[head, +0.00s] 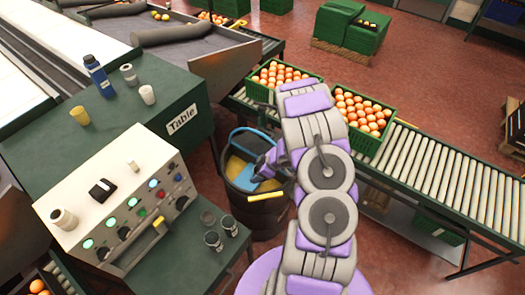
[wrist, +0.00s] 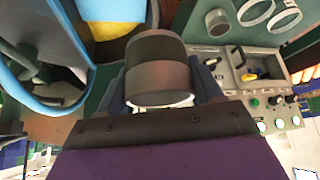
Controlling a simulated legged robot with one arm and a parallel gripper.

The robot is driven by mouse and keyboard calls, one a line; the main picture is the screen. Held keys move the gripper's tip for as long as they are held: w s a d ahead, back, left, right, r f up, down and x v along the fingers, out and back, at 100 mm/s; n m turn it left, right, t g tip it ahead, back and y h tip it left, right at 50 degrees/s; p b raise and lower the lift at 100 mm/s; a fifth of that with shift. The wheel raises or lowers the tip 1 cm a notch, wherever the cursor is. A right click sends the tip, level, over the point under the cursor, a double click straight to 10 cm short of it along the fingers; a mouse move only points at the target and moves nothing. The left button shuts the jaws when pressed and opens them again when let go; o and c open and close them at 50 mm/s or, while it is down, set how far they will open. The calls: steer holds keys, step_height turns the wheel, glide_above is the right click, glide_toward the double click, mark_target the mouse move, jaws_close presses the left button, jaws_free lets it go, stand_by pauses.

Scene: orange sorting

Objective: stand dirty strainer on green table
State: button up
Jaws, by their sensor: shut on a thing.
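My gripper (head: 266,168) is over the dark bin, beside the two tables. In the wrist view it is shut on a grey metal cylinder with a darker band (wrist: 160,70), which looks like the strainer. Whether it is dirty cannot be told, and in the head view my gripper and arm mostly hide it. The green table (head: 165,148), labelled "Table", stands at the left. On its top are a blue bottle (head: 98,76), a grey cup (head: 129,74), a white cup (head: 147,94) and a yellow cup (head: 80,115).
A control panel (head: 118,190) with lit buttons stands in front of the green table. Orange crates (head: 366,141) sit on the roller conveyor (head: 450,179).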

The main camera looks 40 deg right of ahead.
steer(key=w+a+r+m+h, duration=0.1)
steer(key=w+a+r+m, duration=0.1)
steer(key=a+r, duration=0.4)
steer(key=w+a+r+m+h, duration=0.1)
steer(key=w+a+r+m, duration=0.2)
steer(key=a+r, duration=0.4)
steer(key=w+a+r+m+t+h, duration=0.1)
steer(key=w+a+r, duration=0.3)
steer(key=r, duration=1.4)
steer(key=a+m+h, duration=0.1)
steer(key=a, duration=0.2)
steer(key=shift+w+a+m, duration=0.2)
steer(key=shift+w+m, duration=0.1)
steer(key=shift+w, duration=0.05)
steer(key=shift+w, duration=0.1)
